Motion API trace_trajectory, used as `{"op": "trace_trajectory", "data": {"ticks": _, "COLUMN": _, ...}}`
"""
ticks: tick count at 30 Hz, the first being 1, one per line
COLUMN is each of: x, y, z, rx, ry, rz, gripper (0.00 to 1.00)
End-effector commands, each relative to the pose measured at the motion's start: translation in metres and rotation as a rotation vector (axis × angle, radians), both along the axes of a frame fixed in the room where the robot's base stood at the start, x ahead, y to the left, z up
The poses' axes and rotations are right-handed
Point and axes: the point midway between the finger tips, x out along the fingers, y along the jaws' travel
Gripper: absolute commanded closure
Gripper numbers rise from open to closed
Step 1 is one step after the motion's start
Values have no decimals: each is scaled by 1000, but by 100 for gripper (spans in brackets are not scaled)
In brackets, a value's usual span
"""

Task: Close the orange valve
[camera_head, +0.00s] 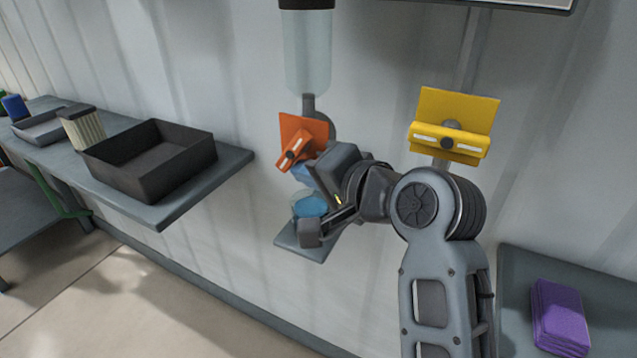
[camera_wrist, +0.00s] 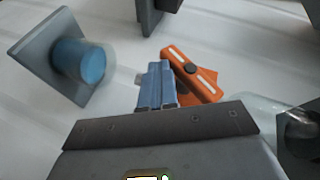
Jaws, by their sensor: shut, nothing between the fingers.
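The orange valve (camera_head: 306,135) is on the wall under a clear tank (camera_head: 307,52). Its orange handle (camera_head: 294,149) sits tilted, running from lower left to upper right in the head view. In the wrist view the handle (camera_wrist: 188,67) lies diagonally over its orange plate, with a dark round hub in the middle. My gripper (camera_head: 300,172) is just below the handle. In the wrist view its blue fingers (camera_wrist: 156,68) are together and empty, beside the handle's left part. I cannot tell whether they touch it. My wrist hides some of the wall behind.
A cup of blue liquid (camera_head: 310,206) stands on a small grey shelf (camera_head: 318,244) below the valve, close to my gripper. A yellow valve (camera_head: 451,127) is on the wall to the right. A black bin (camera_head: 150,160) sits on the left counter. Purple cloths (camera_head: 560,318) lie at the right.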

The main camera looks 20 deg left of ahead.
Motion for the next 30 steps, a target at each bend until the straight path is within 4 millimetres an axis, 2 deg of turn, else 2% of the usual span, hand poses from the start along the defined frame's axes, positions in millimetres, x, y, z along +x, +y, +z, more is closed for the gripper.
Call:
{"op": "trace_trajectory", "data": {"ticks": 1, "x": 0, "y": 1, "z": -10, "rx": 46, "ry": -1, "rz": 0, "gripper": 100}}
{"op": "trace_trajectory", "data": {"ticks": 16, "x": 0, "y": 16, "z": -22, "rx": 489, "ry": -15, "rz": 1, "gripper": 100}}
{"op": "trace_trajectory", "data": {"ticks": 30, "x": 1, "y": 26, "z": -15, "rx": 787, "ry": -25, "rz": 1, "gripper": 100}}
